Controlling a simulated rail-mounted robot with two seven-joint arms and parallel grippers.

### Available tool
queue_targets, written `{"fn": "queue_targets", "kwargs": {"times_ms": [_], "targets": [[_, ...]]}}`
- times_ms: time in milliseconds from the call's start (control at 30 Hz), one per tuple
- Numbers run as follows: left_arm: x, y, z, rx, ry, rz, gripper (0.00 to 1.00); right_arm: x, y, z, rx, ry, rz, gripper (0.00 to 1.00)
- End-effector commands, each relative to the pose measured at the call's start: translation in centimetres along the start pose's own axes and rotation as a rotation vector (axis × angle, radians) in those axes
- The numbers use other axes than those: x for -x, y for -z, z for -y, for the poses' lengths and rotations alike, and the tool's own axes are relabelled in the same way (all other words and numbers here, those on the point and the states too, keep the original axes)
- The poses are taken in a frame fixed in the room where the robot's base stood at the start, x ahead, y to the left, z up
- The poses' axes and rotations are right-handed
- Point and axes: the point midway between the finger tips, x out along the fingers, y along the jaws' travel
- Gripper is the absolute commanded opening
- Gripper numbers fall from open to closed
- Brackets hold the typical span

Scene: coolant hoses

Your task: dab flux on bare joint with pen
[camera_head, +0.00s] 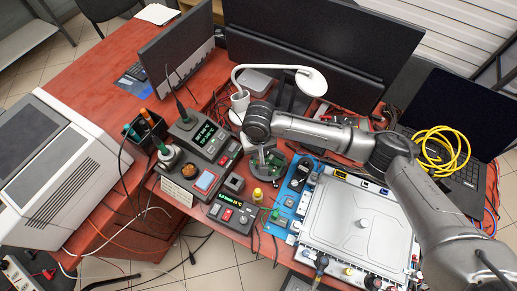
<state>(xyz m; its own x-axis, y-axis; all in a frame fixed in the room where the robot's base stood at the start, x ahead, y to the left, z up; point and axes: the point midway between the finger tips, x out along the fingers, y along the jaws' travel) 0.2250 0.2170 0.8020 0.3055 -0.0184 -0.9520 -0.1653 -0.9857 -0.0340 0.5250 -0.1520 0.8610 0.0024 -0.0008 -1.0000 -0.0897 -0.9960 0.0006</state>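My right arm comes in from the right and reaches across the desk. Its wrist is above a small green circuit board (275,162), which sits on a round grey holder (286,152). My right gripper (262,156) points down at the board's left side. It is too small to tell whether its fingers are open or shut, or whether a pen is between them. I cannot make out the bare joint or clearly identify the flux pen. My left gripper is not in view.
A soldering station (203,135) and a small digital unit (233,213) stand left of the board. A small yellow bottle (257,196) is in front. A white lamp (311,82) overhangs behind.

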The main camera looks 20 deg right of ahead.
Motion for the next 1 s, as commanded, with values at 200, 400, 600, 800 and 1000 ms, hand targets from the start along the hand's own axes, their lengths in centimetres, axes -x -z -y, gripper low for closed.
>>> {"fn": "queue_targets", "kwargs": {"times_ms": [200,400,600,800,1000], "targets": [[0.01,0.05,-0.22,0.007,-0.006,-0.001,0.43,-0.02,0.00,0.00,0.000,0.000,0.000,0.00],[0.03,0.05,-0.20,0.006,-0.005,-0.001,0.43,-0.04,-0.01,0.01,0.000,0.000,0.000,0.00],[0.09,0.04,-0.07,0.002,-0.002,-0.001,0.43,-0.16,-0.01,0.01,0.000,0.000,0.000,0.00],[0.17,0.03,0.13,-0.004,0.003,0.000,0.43,-0.35,-0.01,0.02,0.000,0.000,0.000,0.00],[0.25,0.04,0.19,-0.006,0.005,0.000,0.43,-0.54,0.00,0.02,0.000,0.001,0.000,0.00]]}}
